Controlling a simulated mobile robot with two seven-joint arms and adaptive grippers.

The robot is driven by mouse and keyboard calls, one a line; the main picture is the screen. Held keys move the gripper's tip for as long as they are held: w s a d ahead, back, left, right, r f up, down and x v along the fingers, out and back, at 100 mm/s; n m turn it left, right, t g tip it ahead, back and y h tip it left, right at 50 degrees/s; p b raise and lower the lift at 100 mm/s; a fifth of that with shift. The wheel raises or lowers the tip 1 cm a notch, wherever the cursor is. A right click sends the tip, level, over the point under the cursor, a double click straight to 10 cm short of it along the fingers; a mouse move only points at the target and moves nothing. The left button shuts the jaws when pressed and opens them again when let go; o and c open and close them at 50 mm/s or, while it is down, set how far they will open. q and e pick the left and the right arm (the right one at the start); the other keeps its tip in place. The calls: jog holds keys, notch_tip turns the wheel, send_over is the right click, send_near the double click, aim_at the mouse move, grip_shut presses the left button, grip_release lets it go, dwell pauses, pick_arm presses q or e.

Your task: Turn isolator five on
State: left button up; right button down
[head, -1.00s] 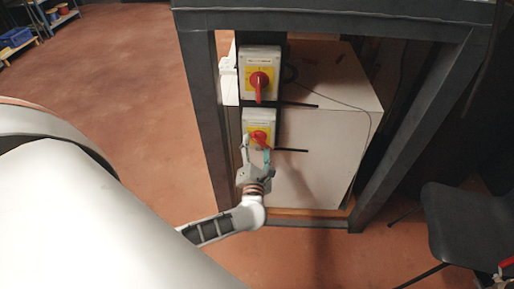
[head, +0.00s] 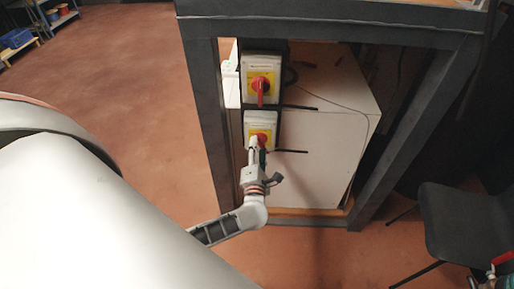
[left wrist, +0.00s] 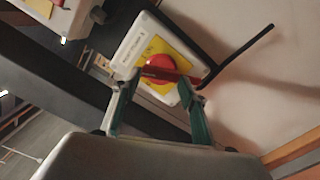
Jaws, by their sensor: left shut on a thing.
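Two isolators are mounted one above the other on a dark post. The upper isolator (head: 261,79) is a grey box with a red knob on a yellow plate, its handle pointing down. The lower isolator (head: 262,122) has the same look, and my left gripper (head: 257,148) is at its knob. In the left wrist view the fingers of my left gripper (left wrist: 160,100) are on either side of the red knob (left wrist: 162,69) and shut on its handle. The numbers on the labels are too small to read.
A dark metal frame (head: 206,110) surrounds the isolators and a large white box (head: 325,130) behind them. A thin dark rod (head: 290,151) sticks out beside the lower isolator. A dark chair (head: 465,220) stands at right.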

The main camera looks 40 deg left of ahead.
pick_arm(q)
jog(key=m+p, duration=0.1)
jog(key=m, duration=0.1)
jog(key=shift+r+m+p, duration=0.25)
jog(key=shift+m+p, duration=0.05)
jog(key=shift+p, duration=0.05)
jog(key=shift+f+m+p, duration=0.1)
jog(key=shift+m+p, duration=0.75)
jog(key=shift+m, duration=0.55)
jog(key=o, duration=1.1)
jog(key=v, duration=1.2)
jog(key=shift+a, duration=0.1)
